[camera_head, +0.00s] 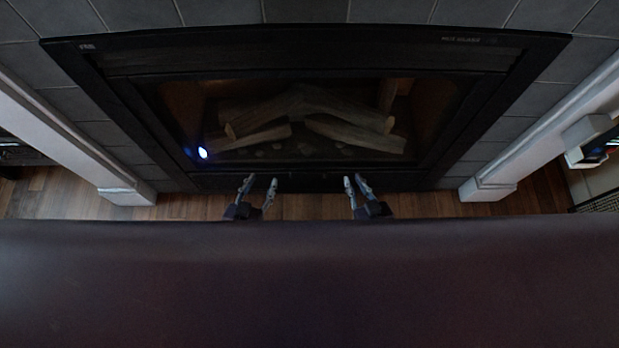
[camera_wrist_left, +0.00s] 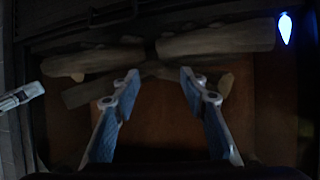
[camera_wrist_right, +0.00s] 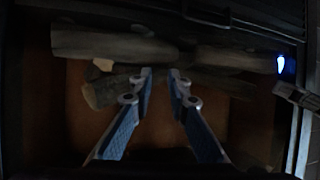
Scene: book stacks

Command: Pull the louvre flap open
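A black fireplace (camera_head: 300,50) fills the upper part of the head view. Its lower front edge (camera_head: 310,180) is dark, and I cannot clearly make out a separate louvre flap there. Dark horizontal bars show at the top of the left wrist view (camera_wrist_left: 95,17) and the right wrist view (camera_wrist_right: 225,20). My left gripper (camera_head: 258,184) is open and empty in front of the lower edge; it also shows in the left wrist view (camera_wrist_left: 159,74). My right gripper (camera_head: 355,182) is open more narrowly, empty, and to its right; it also shows in the right wrist view (camera_wrist_right: 160,72).
Logs (camera_head: 340,135) lie inside the fireplace, with a bright bluish-white spot (camera_head: 203,153) at its left. White pillars stand at left (camera_head: 70,140) and right (camera_head: 540,135). Wooden floor (camera_head: 190,207) shows below. A dark maroon surface (camera_head: 310,285) hides the foreground.

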